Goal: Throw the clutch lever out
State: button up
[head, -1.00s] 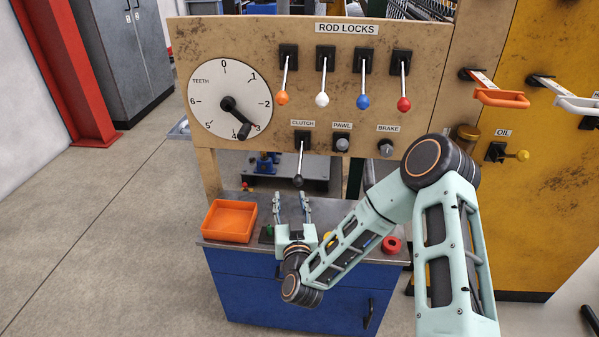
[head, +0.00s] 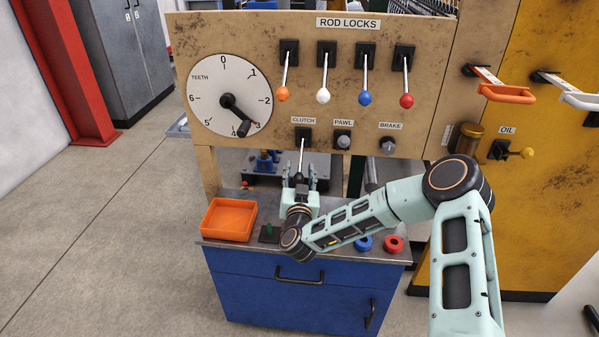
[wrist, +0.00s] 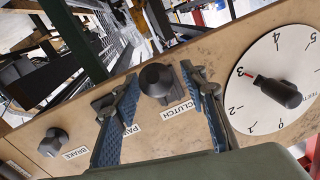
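The clutch lever (head: 301,160) hangs down from its black mount under the CLUTCH label, a metal rod with a dark knob. In the wrist view its dark round knob (wrist: 157,80) shows end-on between the two blue-padded fingers. My gripper (head: 300,172) is just below the panel's lower edge with its fingers pointing at the panel, one on each side of the lever's lower end. In the wrist view my gripper (wrist: 162,110) is open, with gaps between the knob and both pads. The knob is largely hidden in the head view.
The pawl knob (head: 342,139) and brake knob (head: 388,145) sit to the right of the clutch. The dial (head: 205,95) is up and left. Rod-lock levers, such as the white one (head: 323,96), hang above. An orange tray (head: 229,237) is on the bench left of my gripper.

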jog(key=shift+w, duration=0.15)
jog(key=shift+c, duration=0.4)
grip_shut()
